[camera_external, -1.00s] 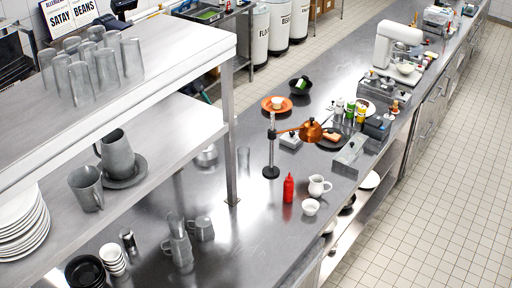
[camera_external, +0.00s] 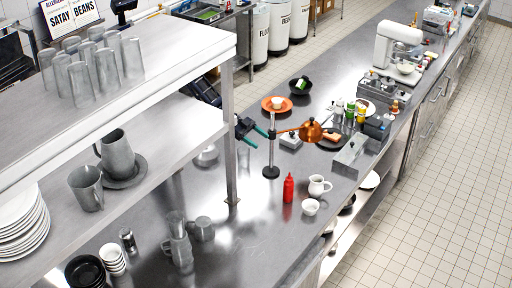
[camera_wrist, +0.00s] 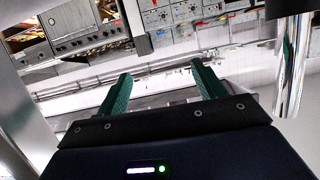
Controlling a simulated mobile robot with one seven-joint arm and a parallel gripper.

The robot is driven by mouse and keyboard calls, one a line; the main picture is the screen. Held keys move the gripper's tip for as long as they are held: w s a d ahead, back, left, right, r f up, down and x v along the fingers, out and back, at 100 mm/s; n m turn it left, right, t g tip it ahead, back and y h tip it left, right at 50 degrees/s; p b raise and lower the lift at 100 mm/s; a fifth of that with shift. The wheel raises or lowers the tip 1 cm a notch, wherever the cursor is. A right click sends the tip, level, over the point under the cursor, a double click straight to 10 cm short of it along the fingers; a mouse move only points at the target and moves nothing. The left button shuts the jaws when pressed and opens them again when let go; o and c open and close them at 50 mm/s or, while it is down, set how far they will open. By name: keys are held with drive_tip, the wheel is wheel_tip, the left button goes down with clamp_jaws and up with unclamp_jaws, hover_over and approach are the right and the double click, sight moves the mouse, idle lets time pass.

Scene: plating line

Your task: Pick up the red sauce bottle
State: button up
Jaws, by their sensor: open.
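The red sauce bottle (camera_external: 288,188) stands upright on the steel counter (camera_external: 250,240), in the external view. A white jug (camera_external: 318,186) and a small white bowl (camera_external: 310,207) stand close to its right. My gripper (camera_external: 263,132) is over the far side of the counter, behind and left of the bottle, beside the lamp post. It is well apart from the bottle. In the wrist view my gripper (camera_wrist: 160,82) has its two green fingers spread with nothing between them. The bottle does not show in the wrist view.
The lamp (camera_external: 311,131) has a post just right of my gripper; a metal post also shows in the wrist view (camera_wrist: 292,60). The shelf unit's upright (camera_external: 230,150) stands to the left. Grey cups (camera_external: 178,245) stand front left. Bare counter lies left of the bottle.

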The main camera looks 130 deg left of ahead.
drive_tip(key=w+a+f+t, duration=0.1)
drive_tip(key=w+f+t, duration=0.2)
drive_tip(key=w+f, duration=0.7)
approach(292, 185)
drive_tip(key=shift+w+a+f+t+h, duration=0.2)
drive_tip(key=shift+w+a+f, duration=0.05)
drive_tip(key=shift+w+f, duration=0.3)
drive_tip(key=shift+w+a+f+t+h, duration=0.2)
drive_tip(key=shift+w+a+f, duration=0.1)
drive_tip(key=shift+w+f, duration=0.25)
drive_tip(key=w, duration=0.7)
drive_tip(key=shift+w+r, duration=0.3)
drive_tip(key=c, duration=1.2)
